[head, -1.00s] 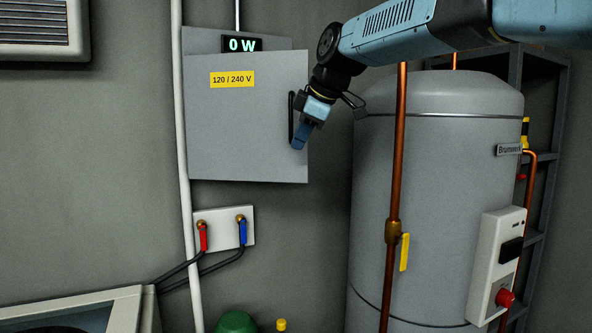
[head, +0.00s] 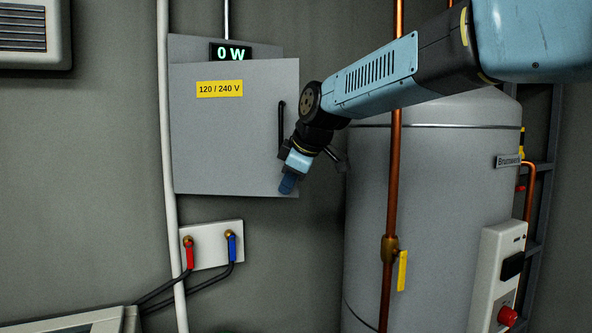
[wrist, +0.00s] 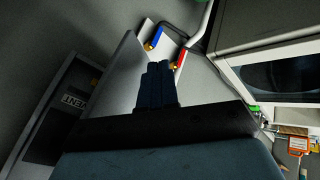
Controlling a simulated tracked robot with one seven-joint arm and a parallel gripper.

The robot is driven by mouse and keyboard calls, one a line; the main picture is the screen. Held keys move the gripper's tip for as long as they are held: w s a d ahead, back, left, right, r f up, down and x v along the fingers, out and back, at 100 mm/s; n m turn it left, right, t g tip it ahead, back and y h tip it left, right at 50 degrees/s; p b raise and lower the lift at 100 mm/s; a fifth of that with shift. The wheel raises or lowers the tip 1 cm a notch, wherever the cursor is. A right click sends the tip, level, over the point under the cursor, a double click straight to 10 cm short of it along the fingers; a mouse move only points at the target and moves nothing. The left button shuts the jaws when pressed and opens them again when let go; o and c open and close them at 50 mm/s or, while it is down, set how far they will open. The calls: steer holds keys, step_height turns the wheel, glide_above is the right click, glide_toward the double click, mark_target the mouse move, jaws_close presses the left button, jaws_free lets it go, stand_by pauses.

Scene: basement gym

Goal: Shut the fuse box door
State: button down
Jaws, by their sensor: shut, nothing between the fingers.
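The fuse box door (head: 235,140) is a flat grey panel with a yellow 120 / 240 V label and a dark bar handle (head: 281,125) near its right edge. It stands out from the grey box (head: 182,48), whose top shows behind it, so it looks ajar. The gap's width is hard to tell. My gripper (head: 287,185) is shut and empty, in front of the door's lower right corner and below the handle. In the wrist view its blue fingers (wrist: 157,84) are together before the grey panel (wrist: 118,80). Whether they touch it is unclear.
A white pipe (head: 165,150) runs down left of the box. Below is a white plate (head: 212,258) with a red and a blue lever. On the right stand a copper pipe (head: 395,170) with a yellow valve handle (head: 402,270) and a grey tank (head: 440,220).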

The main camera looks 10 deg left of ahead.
mark_target(281, 195)
steer(key=w, duration=0.1)
steer(key=w+f, duration=0.1)
steer(key=w+a, duration=0.1)
steer(key=shift+f, duration=0.25)
steer(key=shift+w+a, duration=0.15)
steer(key=shift+w, duration=0.75)
steer(key=shift+a, duration=0.15)
